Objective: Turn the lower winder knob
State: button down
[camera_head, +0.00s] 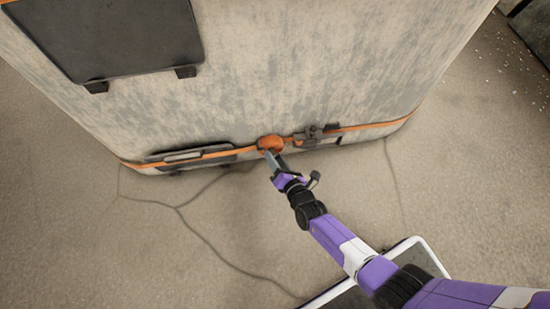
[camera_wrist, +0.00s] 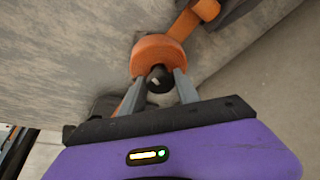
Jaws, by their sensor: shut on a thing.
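The lower winder knob (camera_wrist: 157,78) shows in the wrist view as a dark cylinder at the centre of a round orange disc (camera_wrist: 158,56). My gripper (camera_wrist: 159,81) is shut on the knob, with one grey finger on each side of it. In the head view the orange disc (camera_head: 270,143) sits low on the grey cabinet, on an orange strap. My gripper (camera_head: 269,156) reaches it from below right and hides the knob there.
The large worn grey cabinet (camera_head: 290,65) fills the top. A dark panel (camera_head: 115,35) hangs at its upper left. A dark handle (camera_head: 195,156) and a dark latch (camera_head: 316,133) flank the disc on the strap. Cracked floor (camera_head: 130,240) lies open at left.

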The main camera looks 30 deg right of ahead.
jog(key=shift+f+m+t+y, duration=0.1)
jog(key=shift+m+t+y, duration=0.4)
jog(key=shift+m, duration=0.5)
jog(key=shift+s+d+f+m+t+y, duration=0.1)
jog(key=shift+d+m+t+y, duration=0.15)
jog(key=shift+m, duration=0.6)
jog(key=shift+d+f+m+t+y, duration=0.15)
jog(key=shift+m+t, duration=0.2)
jog(key=shift+m, duration=0.5)
jog(key=shift+a, duration=0.1)
jog(key=c, duration=0.9)
grip_release()
jog(key=shift+r, duration=0.1)
jog(key=shift+a, duration=0.1)
jog(key=shift+s+d+r+p, duration=0.15)
jog(key=shift+s+p, duration=0.6)
jog(key=shift+s, duration=1.2)
jog(key=shift+s+d+r+p, duration=0.15)
jog(key=shift+s+p, duration=0.55)
jog(key=shift+s, duration=1.25)
